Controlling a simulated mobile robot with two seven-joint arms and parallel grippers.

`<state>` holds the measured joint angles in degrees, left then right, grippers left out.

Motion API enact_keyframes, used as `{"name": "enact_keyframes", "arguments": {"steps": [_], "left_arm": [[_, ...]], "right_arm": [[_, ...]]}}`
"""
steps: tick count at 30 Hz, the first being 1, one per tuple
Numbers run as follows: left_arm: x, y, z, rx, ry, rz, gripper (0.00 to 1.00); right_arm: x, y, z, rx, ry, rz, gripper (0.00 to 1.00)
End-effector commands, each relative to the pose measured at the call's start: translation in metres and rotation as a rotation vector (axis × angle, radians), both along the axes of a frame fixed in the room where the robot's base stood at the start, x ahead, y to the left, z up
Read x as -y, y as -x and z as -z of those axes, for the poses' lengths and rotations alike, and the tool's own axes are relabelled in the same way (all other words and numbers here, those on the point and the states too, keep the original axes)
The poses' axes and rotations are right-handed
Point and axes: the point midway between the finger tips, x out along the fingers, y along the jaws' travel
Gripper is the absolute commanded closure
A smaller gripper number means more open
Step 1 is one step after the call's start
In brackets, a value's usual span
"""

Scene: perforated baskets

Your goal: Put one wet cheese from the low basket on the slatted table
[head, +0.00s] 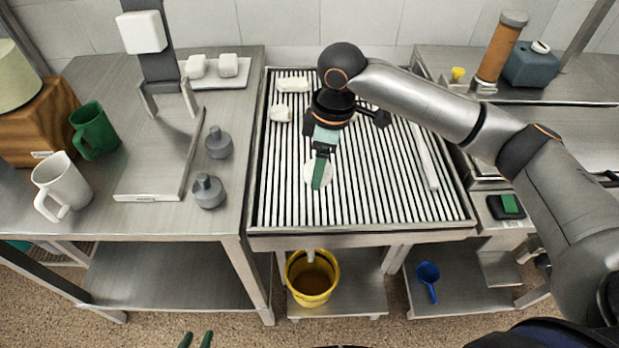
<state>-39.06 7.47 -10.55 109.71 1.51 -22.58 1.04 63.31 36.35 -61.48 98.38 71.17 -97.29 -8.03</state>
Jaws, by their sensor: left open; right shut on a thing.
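The slatted table (385,200) stands in the middle, with white slats in a metal frame. My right gripper (321,172) is over its left middle, shut on a round white cheese (309,173). The green finger covers part of the cheese; I cannot tell whether it touches the slats. I cannot make out a low basket.
The left table holds a green mug (92,130), a white jug (62,187), two grey weights (209,190), a tray (150,185) and a scale-like stand (160,66). A yellow bucket (312,279) is below the slatted table. A white bar (424,158) lies on the right slats.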

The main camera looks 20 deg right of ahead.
Motion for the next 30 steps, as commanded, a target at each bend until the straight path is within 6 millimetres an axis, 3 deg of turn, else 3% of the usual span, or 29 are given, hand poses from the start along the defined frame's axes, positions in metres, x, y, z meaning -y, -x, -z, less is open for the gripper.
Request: {"name": "enact_keyframes", "arguments": {"steps": [9, 15, 26, 27, 30], "left_arm": [[0.000, 0.000, 0.002, 0.000, -0.001, 0.001, 0.59], [0.000, -0.001, 0.001, 0.001, -0.001, 0.001, 0.59], [0.000, -0.001, 0.000, 0.002, -0.002, 0.001, 0.59], [0.000, -0.001, 0.000, 0.002, -0.002, 0.001, 0.59], [0.000, -0.001, 0.000, 0.002, -0.002, 0.001, 0.59]], "right_arm": [[-0.020, -0.010, 0.028, -0.001, 0.000, -0.001, 0.86], [-0.018, -0.010, 0.054, 0.000, 0.001, 0.000, 0.86], [-0.018, -0.010, 0.057, 0.001, 0.000, 0.000, 0.86], [-0.018, -0.010, 0.059, 0.001, 0.000, 0.000, 0.28], [-0.018, -0.010, 0.058, 0.001, 0.000, 0.000, 0.17]]}}
